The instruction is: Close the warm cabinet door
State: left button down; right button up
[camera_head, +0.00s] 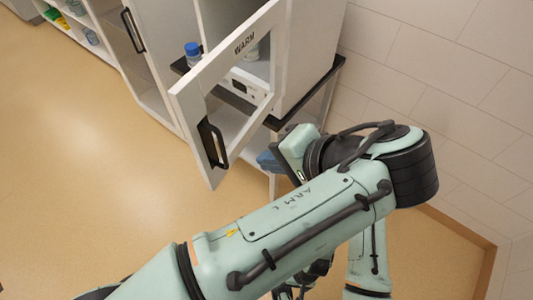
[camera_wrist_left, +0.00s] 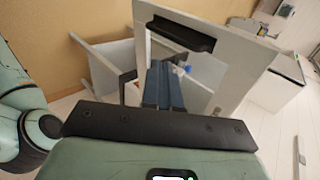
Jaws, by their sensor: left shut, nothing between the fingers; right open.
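The warm cabinet door (camera_head: 235,60), a white frame with a window marked WARM, stands swung open from the white cabinet (camera_head: 312,50). Its black handle (camera_head: 212,143) is on the outer face near the free edge. The door (camera_wrist_left: 235,62) and handle (camera_wrist_left: 180,34) also show in the left wrist view. My left gripper (camera_head: 268,160) is beside the door, on its right in the head view. Its blue fingers (camera_wrist_left: 163,84) are shut together and empty, in front of the door frame; I cannot tell whether they touch it. My right gripper (camera_head: 291,290) is open at the bottom edge, mostly hidden behind my left arm.
A blue-capped bottle (camera_head: 193,52) stands on the dark shelf behind the door. Another cabinet door with a black handle (camera_head: 132,30) is at the upper left. Open shelves (camera_head: 90,36) hold small items. The tan floor (camera_head: 80,170) at left is clear; a tiled wall (camera_head: 440,60) is at right.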

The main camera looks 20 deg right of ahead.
aim_at(224, 149)
pick_arm(q)
jog(key=shift+w+a+r+b+x, duration=0.2)
jog(key=shift+w+r+x, duration=0.1)
jog(key=shift+x, duration=1.45)
jog(key=shift+w+a+r+b+x, duration=0.15)
jog(key=shift+r+x, duration=0.15)
jog(key=shift+x, duration=1.45)
jog(key=shift+w+a+r+b+x, duration=0.15)
jog(key=shift+w+r+b+x, duration=0.15)
jog(key=shift+x, duration=1.5)
